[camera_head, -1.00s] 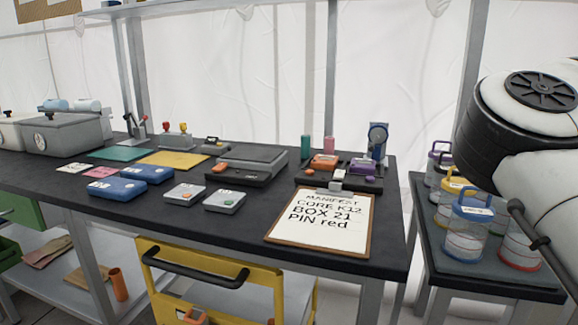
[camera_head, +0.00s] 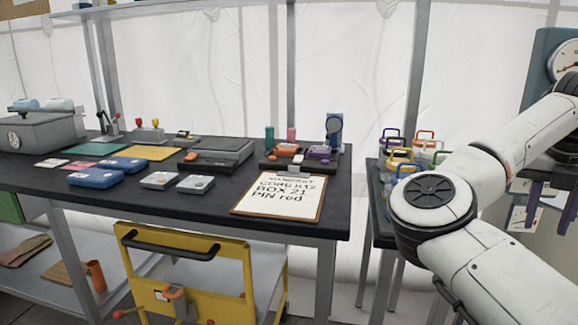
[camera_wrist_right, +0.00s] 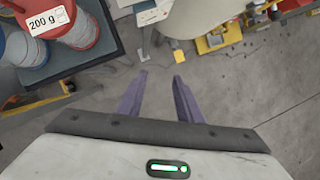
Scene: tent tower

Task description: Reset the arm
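My right arm (camera_head: 480,190) comes in from the right in the head view, bent at the elbow, and reaches to the right edge. My right gripper (camera_head: 547,226) shows there by its purple fingers. In the right wrist view my right gripper (camera_wrist_right: 160,76) has its two purple fingers apart, with only grey floor (camera_wrist_right: 105,115) between them. It holds nothing. My left gripper is in neither view.
A dark workbench (camera_head: 130,208) carries a clipboard (camera_head: 280,196), blue cases (camera_head: 96,178) and a grey scale (camera_head: 220,152). A side table with coloured-handled canisters (camera_head: 398,160) stands by my right arm. A dial device (camera_head: 562,60) is behind it.

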